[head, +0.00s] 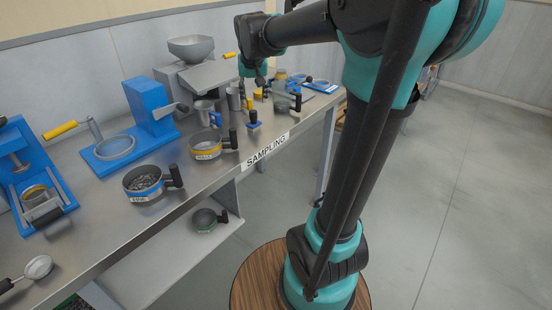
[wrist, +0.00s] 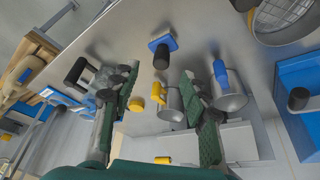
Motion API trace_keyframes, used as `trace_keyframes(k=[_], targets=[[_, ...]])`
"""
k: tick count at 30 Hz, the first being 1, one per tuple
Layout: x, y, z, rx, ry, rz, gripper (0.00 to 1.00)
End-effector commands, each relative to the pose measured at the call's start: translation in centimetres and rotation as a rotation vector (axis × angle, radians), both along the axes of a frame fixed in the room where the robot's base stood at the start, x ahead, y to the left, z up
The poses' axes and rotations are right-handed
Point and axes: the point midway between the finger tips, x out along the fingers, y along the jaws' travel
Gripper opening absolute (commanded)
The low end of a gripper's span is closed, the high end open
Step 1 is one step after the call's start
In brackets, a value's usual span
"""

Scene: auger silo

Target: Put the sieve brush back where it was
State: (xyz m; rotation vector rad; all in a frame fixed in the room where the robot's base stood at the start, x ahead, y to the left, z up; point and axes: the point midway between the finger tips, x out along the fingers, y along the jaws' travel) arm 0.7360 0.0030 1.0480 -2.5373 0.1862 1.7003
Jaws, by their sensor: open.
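A small blue block with an upright black handle, which looks like the sieve brush (head: 253,121), stands on the steel bench near its front edge, beside the SAMPLING label. It also shows in the wrist view (wrist: 162,48), upper middle, beyond my fingertips. My gripper (head: 260,80) is over the far part of the bench, behind and above the brush. In the wrist view my gripper (wrist: 163,85) has its two green-padded fingers spread, with nothing held between them. The brush is apart from both fingers. I cannot tell which place it came from.
Metal cups with blue (wrist: 228,92) and yellow (wrist: 168,105) handles stand close below my fingers. Sieves (head: 207,147) with black handles sit along the front edge. A blue press (head: 150,105) and a grey hopper (head: 191,48) stand behind. The floor at right is clear.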

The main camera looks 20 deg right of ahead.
Motion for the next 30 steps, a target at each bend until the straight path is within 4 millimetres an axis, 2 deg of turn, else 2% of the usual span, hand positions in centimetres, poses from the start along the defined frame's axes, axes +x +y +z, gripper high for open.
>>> trace_keyframes(k=[5,9,12,15,19,30], targets=[[-7.5,-2.3,-7.7,0.002,0.011,0.041,0.45],[-15.0,-3.6,-14.5,0.004,0.017,0.087,0.45],[-19.6,-4.1,-18.2,0.004,0.019,0.113,0.45],[-22.8,-4.3,-20.6,0.005,0.020,0.133,0.45],[-24.6,-4.3,-21.8,0.005,0.020,0.143,0.45],[-24.6,-4.3,-21.9,0.005,0.020,0.146,0.45]])
